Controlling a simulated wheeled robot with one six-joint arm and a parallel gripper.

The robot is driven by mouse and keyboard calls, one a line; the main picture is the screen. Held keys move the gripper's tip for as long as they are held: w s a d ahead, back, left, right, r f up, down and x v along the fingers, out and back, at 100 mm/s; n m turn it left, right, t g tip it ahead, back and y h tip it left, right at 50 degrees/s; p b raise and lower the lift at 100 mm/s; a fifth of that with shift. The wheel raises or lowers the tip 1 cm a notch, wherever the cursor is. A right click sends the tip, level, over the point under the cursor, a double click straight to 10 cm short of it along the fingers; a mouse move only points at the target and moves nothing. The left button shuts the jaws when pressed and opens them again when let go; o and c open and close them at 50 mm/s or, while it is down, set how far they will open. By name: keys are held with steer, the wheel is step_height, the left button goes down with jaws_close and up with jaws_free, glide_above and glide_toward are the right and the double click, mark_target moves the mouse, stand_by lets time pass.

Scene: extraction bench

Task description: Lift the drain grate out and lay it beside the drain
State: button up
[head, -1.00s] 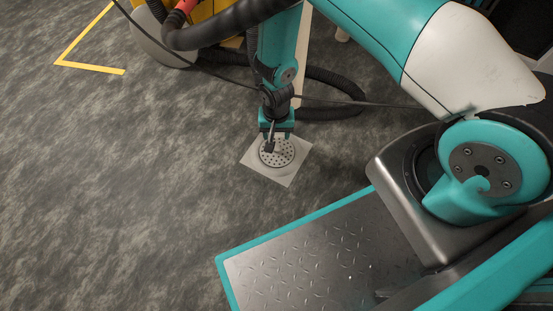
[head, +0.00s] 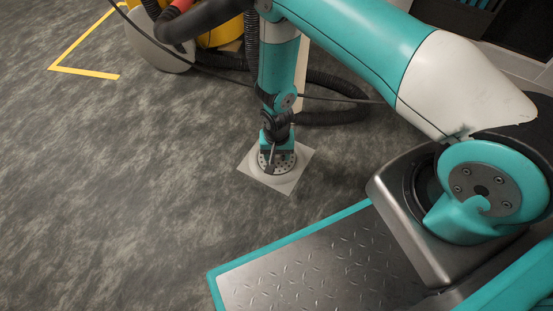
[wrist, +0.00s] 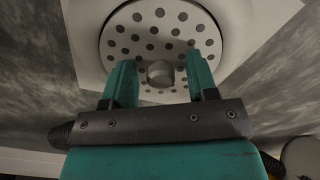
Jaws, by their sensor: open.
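The drain grate (wrist: 162,30) is a round metal disc with many holes and a short round knob (wrist: 160,73) standing up from it. It sits in the pale square drain surround (wrist: 245,25) on the floor. In the head view the grate (head: 284,168) is partly hidden behind my gripper (head: 276,168). In the wrist view my gripper (wrist: 160,80) is open, with one teal finger on each side of the knob. A gap shows between each finger and the knob, so it is not clamped.
Grey mottled floor (head: 130,180) is clear to the left of the drain. A black corrugated hose (head: 335,100) lies on the floor behind it. A yellow floor marking (head: 85,73) is at the upper left, near yellow equipment (head: 222,33).

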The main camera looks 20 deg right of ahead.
steer(key=shift+f, duration=0.4)
steer(key=c, duration=0.6)
steer(key=shift+w+r, duration=0.1)
steer(key=shift+r, duration=0.1)
jaws_close()
steer(key=shift+r+p, duration=2.15)
steer(key=shift+p, duration=0.05)
